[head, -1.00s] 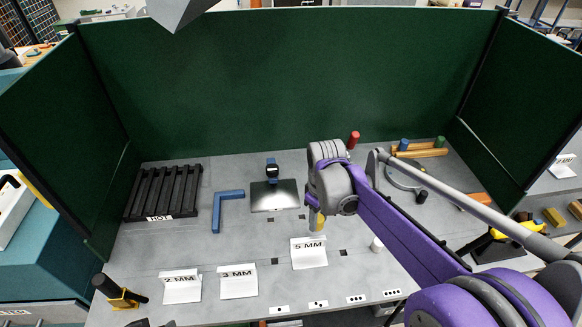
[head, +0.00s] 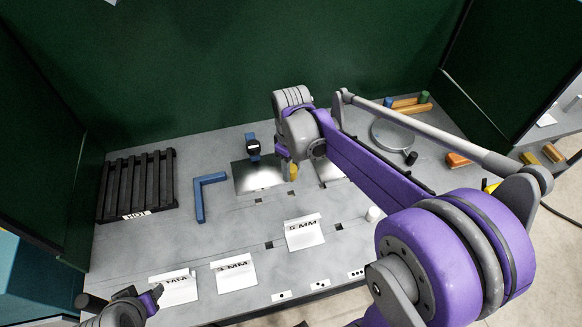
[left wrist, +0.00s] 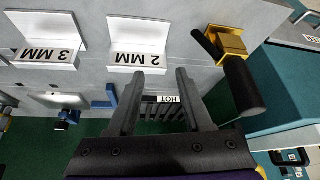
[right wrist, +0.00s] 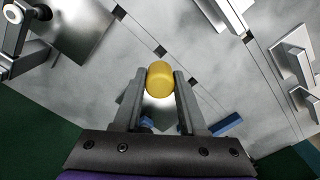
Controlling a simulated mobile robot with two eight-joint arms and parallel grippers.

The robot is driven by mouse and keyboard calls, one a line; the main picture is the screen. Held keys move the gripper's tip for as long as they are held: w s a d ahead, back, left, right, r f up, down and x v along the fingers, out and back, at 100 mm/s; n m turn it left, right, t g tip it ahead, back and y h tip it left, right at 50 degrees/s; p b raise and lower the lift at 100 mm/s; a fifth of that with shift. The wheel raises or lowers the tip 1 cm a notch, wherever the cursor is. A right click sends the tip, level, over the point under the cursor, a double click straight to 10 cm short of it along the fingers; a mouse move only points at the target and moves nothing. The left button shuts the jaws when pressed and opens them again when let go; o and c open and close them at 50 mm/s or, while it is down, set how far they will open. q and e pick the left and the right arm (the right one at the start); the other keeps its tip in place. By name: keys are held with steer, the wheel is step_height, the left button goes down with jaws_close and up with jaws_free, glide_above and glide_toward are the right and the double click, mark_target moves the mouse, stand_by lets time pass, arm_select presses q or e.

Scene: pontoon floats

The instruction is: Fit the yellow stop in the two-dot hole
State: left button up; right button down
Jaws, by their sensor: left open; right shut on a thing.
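The yellow stop (head: 292,172) is a short rounded cylinder. My right gripper (head: 288,160) is shut on it, over the grey table beside the shiny dark plate. In the right wrist view the stop (right wrist: 160,78) sits between the two fingertips, its round end facing the camera. Small dark square holes, such as one hole (head: 338,226) and another hole (head: 269,244), are in the tabletop. White dot labels, including one that seems to bear two dots (head: 319,284), line the front edge. Which hole is the two-dot one I cannot tell. My left gripper (left wrist: 167,72) is open and empty at the front left.
White cards for 2 MM (head: 176,287), 3 MM (head: 234,273) and 5 MM (head: 304,233) stand near the front. A blue angle piece (head: 200,196), a black slatted HOT rack (head: 137,187) and a shiny plate (head: 258,176) lie behind.

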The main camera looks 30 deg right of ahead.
arm_select(q)
steer(key=shift+s+f+b, duration=0.3)
steer(key=shift+f+b, duration=0.1)
steer(key=shift+f, duration=0.2)
steer(key=shift+s+f+b, duration=0.3)
steer(key=shift+f+b, duration=0.1)
steer(key=shift+f, duration=0.2)
arm_select(e)
steer(key=shift+s+f, duration=0.1)
steer(key=shift+f, duration=1.35)
arm_select(q)
steer(key=shift+s+f+b, duration=0.2)
steer(key=shift+f+b, duration=0.2)
steer(key=shift+f, duration=0.15)
steer(key=shift+s+f+b, duration=0.15)
steer(key=shift+f+b, duration=0.25)
steer(key=shift+f, duration=0.1)
arm_select(e)
steer(key=shift+f, duration=1.35)
arm_select(q)
steer(key=shift+s+f+g+b, duration=0.15)
steer(key=shift+s+f+b, duration=0.05)
steer(key=shift+f+b, duration=0.5)
steer(key=shift+s+f+g+b, duration=0.15)
steer(key=shift+f+b, duration=0.3)
steer(key=shift+f, duration=0.35)
arm_select(e)
steer(key=shift+f, duration=1.7)
steer(key=shift+c, duration=1.9)
jaws_free()
